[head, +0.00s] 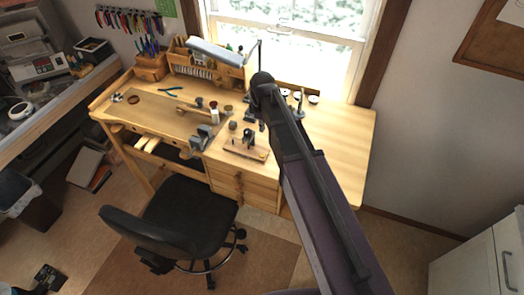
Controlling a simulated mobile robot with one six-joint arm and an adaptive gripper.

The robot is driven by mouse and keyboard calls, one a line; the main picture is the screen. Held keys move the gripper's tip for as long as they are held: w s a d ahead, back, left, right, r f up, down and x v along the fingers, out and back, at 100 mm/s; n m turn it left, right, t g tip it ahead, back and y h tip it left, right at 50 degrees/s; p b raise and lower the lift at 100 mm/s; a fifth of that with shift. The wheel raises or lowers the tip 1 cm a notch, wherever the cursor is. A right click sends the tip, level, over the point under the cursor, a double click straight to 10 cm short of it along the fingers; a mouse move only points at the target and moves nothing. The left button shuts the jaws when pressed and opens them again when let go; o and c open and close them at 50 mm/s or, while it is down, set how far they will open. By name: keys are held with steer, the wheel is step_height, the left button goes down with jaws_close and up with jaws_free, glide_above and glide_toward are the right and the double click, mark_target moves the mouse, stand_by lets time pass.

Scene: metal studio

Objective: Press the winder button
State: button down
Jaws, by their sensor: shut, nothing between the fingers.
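A small device with a dark upright part on a wooden base (246,149) stands near the front edge of the wooden workbench. It may be the winder, but it is too small to be sure, and I cannot make out a button on it. My arm (315,190) rises from the lower right and ends in a dark joint (262,80) over the back of the bench. My gripper cannot be made out; it seems hidden behind the arm. Dark parts beside the arm, behind the device, are unclear.
The workbench (340,135) has clear wood right of my arm. A lamp (215,52), a wooden organizer and small tools crowd its back and left. A black chair (185,215) stands in front. A white cabinet (465,265) is at lower right.

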mark_target(262, 155)
steer(key=shift+f, duration=0.15)
step_height(262, 155, down, 14)
steer(key=b, duration=1.3)
steer(key=shift+r+b, duration=0.25)
steer(key=shift+b, duration=0.15)
steer(key=shift+f, duration=0.1)
